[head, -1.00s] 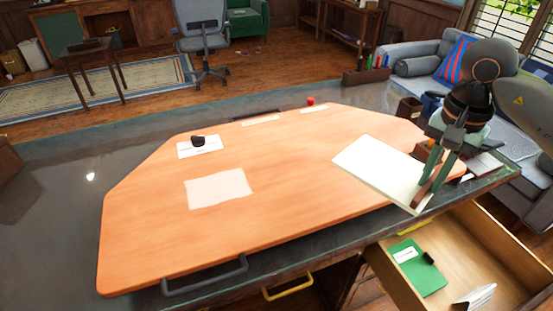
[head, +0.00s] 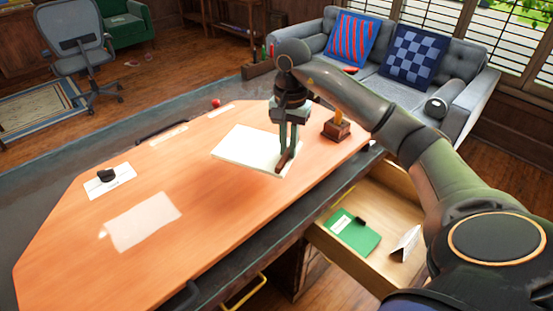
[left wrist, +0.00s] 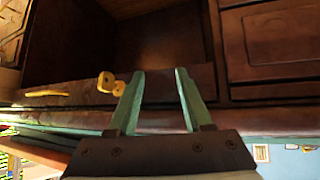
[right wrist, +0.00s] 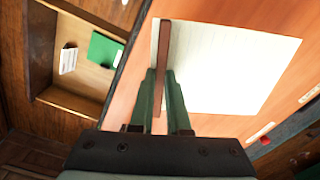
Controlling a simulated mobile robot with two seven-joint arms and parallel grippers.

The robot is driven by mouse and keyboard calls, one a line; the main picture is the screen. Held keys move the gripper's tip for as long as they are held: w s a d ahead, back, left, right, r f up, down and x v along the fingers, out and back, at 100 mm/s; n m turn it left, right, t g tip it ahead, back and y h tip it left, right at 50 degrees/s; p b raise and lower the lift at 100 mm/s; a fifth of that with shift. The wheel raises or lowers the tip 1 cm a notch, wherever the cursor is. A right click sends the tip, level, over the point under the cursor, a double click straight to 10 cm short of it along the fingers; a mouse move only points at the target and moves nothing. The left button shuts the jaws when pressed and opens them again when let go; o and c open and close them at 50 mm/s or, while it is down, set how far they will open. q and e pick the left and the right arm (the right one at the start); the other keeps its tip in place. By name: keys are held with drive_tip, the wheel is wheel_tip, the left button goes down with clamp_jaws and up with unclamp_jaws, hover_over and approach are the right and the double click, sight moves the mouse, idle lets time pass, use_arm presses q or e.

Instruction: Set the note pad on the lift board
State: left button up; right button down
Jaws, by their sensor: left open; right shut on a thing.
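The note pad (head: 245,147) is a white block of paper with a brown strip along one edge. My right gripper (head: 287,160) is shut on that strip, and the right wrist view shows its fingers (right wrist: 163,85) around it. The pad is over the right part of the lift board (head: 215,200), an orange wooden board on the dark desk. I cannot tell whether the pad touches the board. My left gripper (left wrist: 158,72) is open and empty, facing dark wooden drawer fronts, and is out of the head view.
A paper sheet (head: 143,222) and a card with a black object (head: 106,175) lie on the board's left part. A small wooden box (head: 336,131) stands right of the pad. An open drawer (head: 395,205) holds a green notebook (head: 354,231). The board's middle is clear.

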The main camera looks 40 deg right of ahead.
sight(278, 150)
drive_tip(key=w+f, duration=0.1)
drive_tip(key=f, duration=0.1)
drive_tip(key=w+f, duration=0.2)
drive_tip(key=shift+w+a+f, duration=0.1)
drive_tip(key=shift+w+a, duration=0.05)
drive_tip(key=shift+w, duration=0.05)
drive_tip(key=shift+w+f+p, duration=0.1)
drive_tip(key=shift+f+p, duration=0.3)
drive_tip(key=shift+f, duration=1.2)
drive_tip(key=shift+f, duration=0.15)
drive_tip(key=c, duration=0.9)
unclamp_jaws()
wheel_tip(278, 150, up, 12)
drive_tip(key=shift+r, duration=0.2)
